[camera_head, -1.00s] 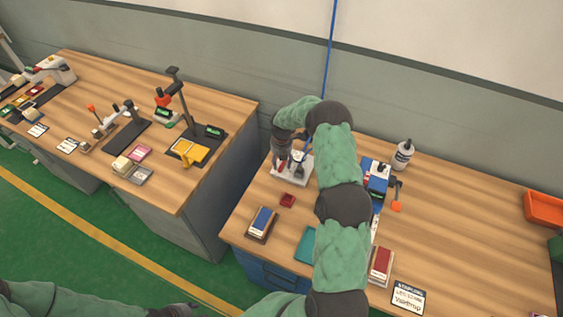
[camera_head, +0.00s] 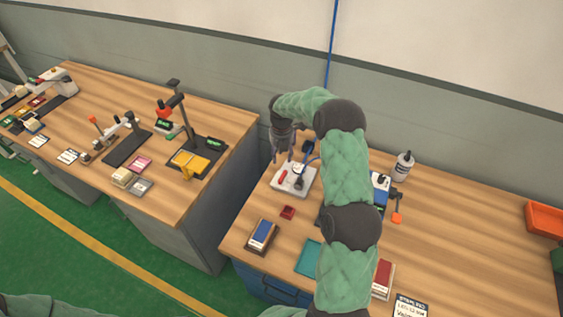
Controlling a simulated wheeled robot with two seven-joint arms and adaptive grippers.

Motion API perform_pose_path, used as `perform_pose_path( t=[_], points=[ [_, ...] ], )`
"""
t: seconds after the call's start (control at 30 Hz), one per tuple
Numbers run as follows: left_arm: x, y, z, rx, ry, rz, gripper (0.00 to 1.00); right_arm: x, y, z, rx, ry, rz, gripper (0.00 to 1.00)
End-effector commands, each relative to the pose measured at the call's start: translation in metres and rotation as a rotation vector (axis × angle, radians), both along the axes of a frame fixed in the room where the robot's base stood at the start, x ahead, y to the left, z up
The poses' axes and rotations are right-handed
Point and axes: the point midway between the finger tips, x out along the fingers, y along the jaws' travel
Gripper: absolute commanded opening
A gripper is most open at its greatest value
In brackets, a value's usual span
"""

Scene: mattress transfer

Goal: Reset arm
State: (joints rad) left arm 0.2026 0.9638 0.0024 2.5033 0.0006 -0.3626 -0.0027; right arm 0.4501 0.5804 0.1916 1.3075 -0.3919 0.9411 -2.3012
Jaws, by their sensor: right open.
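My right arm in its green padded sleeve reaches up from the bottom right over the right-hand workbench (camera_head: 450,240) and bends down to the left. My right gripper (camera_head: 281,158) points down, open, at the left edge of a white tray (camera_head: 296,188) holding a red piece and a dark-tipped tool. Whether it touches the tray cannot be told. Of my left arm only a strip of green sleeve shows at the bottom left; its gripper is out of view.
On the right bench are a small red block (camera_head: 288,212), a blue-topped block (camera_head: 262,236), a teal tray (camera_head: 308,258), a red-topped block (camera_head: 383,278), a white bottle (camera_head: 402,166) and an orange bin (camera_head: 546,217). A gap separates it from the left bench (camera_head: 215,120).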

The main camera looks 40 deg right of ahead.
Motion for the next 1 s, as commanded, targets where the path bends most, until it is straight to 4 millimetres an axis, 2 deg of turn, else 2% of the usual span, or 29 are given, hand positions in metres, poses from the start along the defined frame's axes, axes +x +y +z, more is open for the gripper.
perform_pose_path(
  t=[0.13,0.7,0.83,1.0],
  points=[
    [0.0,0.0,0.0,0.0,0.0,0.0,0.4,0.0,0.0,0.006,0.0,0.001,0.0,0.49],
    [0.0,0.0,0.001,0.0,0.0,0.0,0.4,0.0,0.0,0.007,0.0,0.001,0.0,0.49],
    [0.0,0.0,0.015,0.0,0.0,0.0,0.4,0.0,0.0,0.022,0.0,0.0,0.0,0.49],
    [0.0,0.0,0.048,0.0,-0.001,0.0,0.4,0.0,0.0,0.055,-0.001,0.0,0.0,0.49]
  ],
)
